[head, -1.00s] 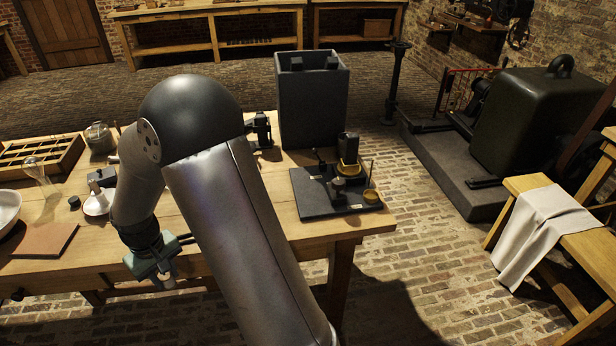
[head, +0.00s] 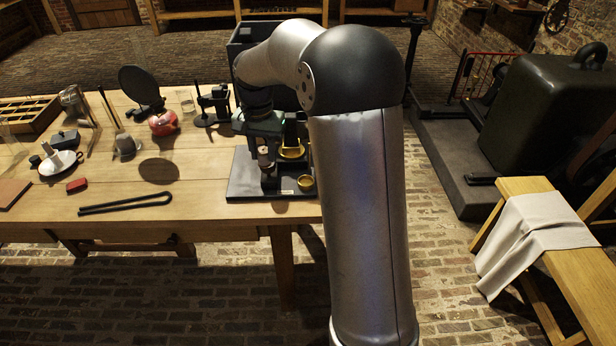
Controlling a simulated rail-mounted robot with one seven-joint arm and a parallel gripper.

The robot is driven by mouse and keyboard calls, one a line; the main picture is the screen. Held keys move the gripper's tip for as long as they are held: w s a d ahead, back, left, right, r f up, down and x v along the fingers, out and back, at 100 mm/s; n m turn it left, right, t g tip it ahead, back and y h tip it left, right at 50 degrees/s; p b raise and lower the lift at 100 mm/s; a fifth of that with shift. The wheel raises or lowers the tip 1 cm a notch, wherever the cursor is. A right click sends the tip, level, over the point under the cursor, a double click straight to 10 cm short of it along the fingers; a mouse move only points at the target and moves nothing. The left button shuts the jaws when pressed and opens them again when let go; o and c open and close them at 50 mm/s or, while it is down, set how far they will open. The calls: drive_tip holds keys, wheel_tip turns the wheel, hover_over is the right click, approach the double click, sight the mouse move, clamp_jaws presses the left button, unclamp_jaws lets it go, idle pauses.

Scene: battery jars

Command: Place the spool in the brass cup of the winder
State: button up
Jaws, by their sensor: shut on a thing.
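The winder (head: 241,188) is a dark board with small parts on it, near the right end of the workbench in the head view. A small round brass cup (head: 305,183) sits at its front right corner. My gripper (head: 262,146) is over the left-middle of the board, pointing down. It is shut on the spool (head: 264,157), a small pale grey-brown piece, largely covered by the jaws. The spool is left of the brass cup and appears above a dark upright part of the winder; I cannot tell whether they touch.
A tall dark tank (head: 240,42) is behind the winder. Black tongs (head: 125,203), a red jar (head: 163,123) and a black stand (head: 213,105) lie left. My arm hides the bench's right end.

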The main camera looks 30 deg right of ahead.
drive_tip(key=d+f, duration=0.2)
drive_tip(key=d, duration=0.1)
drive_tip(key=d+f+p, duration=0.1)
drive_tip(key=d+f, duration=0.1)
drive_tip(key=d, duration=0.1)
drive_tip(key=d+f, duration=0.3)
drive_tip(key=d, duration=0.1)
drive_tip(key=shift+f, duration=0.1)
drive_tip(key=shift+d+f, duration=0.6)
drive_tip(key=shift+f, duration=0.1)
drive_tip(key=shift+d+f+p, duration=0.2)
drive_tip(key=shift+f+p, duration=0.15)
drive_tip(key=shift+f, duration=1.35)
drive_tip(key=shift+f, duration=0.15)
drive_tip(key=o, duration=0.9)
drive_tip(key=shift+o, duration=0.2)
